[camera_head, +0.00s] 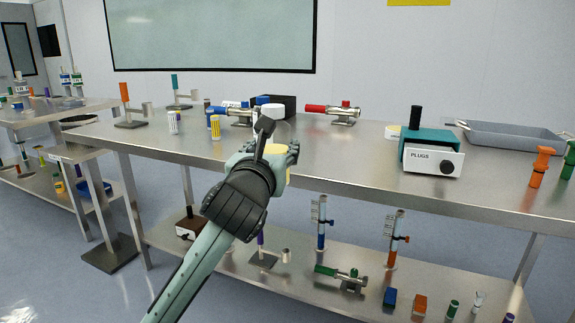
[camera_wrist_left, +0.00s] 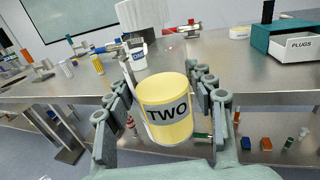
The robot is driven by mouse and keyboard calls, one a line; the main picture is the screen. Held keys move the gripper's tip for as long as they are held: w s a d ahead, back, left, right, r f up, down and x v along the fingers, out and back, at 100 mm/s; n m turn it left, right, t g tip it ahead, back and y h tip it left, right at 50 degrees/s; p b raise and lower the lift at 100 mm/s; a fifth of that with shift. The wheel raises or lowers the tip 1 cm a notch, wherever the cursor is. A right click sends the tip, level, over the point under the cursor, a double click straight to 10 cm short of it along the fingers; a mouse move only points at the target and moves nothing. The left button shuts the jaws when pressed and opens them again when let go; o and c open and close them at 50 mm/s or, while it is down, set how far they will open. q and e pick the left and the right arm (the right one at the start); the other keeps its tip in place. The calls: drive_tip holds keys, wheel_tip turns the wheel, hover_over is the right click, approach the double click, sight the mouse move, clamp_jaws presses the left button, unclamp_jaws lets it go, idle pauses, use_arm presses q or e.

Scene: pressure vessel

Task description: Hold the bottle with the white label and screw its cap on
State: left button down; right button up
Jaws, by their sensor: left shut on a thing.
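My left gripper (camera_head: 276,152) is in front of the table's front edge. It is shut on a yellow cylindrical container (camera_wrist_left: 166,108) with a grey label reading "TWO", held between the fingers (camera_wrist_left: 165,105). In the head view only part of the yellow container (camera_head: 277,149) shows past the gripper. I cannot tell which piece is the cap. My right gripper is not in view.
The steel table (camera_head: 330,165) has free room at its middle. A pale round container (camera_head: 392,132), the teal "PLUGS" box (camera_head: 430,150) and a grey tray (camera_head: 510,136) are right. A red-handled valve (camera_head: 340,113) is at the back; yellow (camera_head: 215,127) and white (camera_head: 173,123) cylinders stand left.

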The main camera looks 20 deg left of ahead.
use_arm(q)
drive_tip(key=s+a+r+n+g+y+b, duration=0.2)
drive_tip(key=s+a+r+n+y, duration=0.1)
drive_tip(key=s, duration=0.4)
drive_tip(key=s+a+r+n+g+y+b, duration=0.2)
drive_tip(key=s+a+r+n+y, duration=0.1)
drive_tip(key=s+a, duration=0.4)
drive_tip(key=shift+a+r+y+b, duration=0.25)
drive_tip(key=shift+r+y, duration=0.4)
drive_tip(key=shift+y, duration=0.45)
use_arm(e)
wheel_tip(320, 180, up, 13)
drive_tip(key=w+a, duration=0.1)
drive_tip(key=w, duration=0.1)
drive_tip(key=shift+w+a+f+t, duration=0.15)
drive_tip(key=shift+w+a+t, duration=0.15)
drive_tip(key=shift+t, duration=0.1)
